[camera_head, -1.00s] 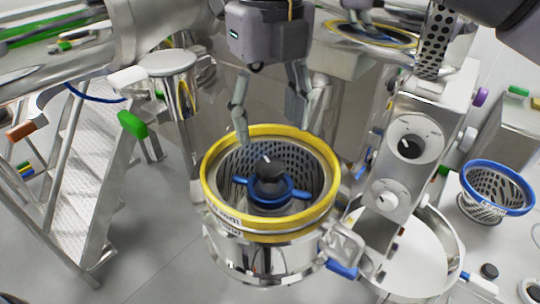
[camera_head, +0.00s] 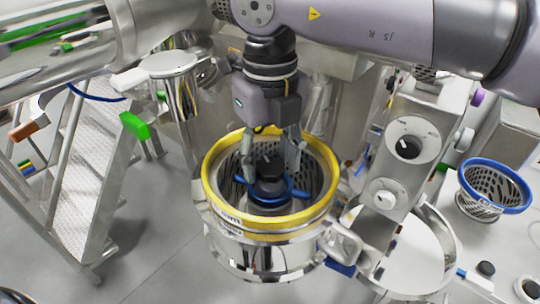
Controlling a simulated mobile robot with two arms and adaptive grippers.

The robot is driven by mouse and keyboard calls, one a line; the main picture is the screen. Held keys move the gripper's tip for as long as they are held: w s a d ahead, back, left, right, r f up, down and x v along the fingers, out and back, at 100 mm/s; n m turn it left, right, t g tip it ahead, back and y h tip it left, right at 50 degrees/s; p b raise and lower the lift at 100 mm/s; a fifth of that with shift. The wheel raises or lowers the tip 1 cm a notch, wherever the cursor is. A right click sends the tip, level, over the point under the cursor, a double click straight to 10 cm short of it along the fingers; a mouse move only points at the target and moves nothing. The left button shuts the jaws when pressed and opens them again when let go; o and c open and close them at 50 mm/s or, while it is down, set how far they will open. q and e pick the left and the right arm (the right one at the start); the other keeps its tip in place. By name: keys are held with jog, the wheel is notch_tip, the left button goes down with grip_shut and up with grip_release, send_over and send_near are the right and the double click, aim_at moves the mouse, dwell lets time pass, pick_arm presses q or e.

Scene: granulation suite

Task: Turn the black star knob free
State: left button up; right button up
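The black star knob (camera_head: 268,167) sits on top of a blue-armed rotor (camera_head: 292,194) inside a perforated basket. A yellow ring (camera_head: 213,187) rims the steel vessel around them. My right gripper (camera_head: 270,174) points down into the ring from above. Its two fingers are apart, one on each side of the knob, with small gaps showing, so it looks open. The far side of the knob and part of the back rim are hidden behind the gripper. My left gripper is not in view.
A steel housing with dials (camera_head: 411,141) stands close on the right. A blue-rimmed basket (camera_head: 498,188) rests on the surface at the far right. A perforated stair (camera_head: 82,180) is on the left. A clamp with a blue handle (camera_head: 340,267) juts from the vessel's front right.

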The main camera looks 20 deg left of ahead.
jog(key=c, duration=0.8)
jog(key=shift+c, duration=0.2)
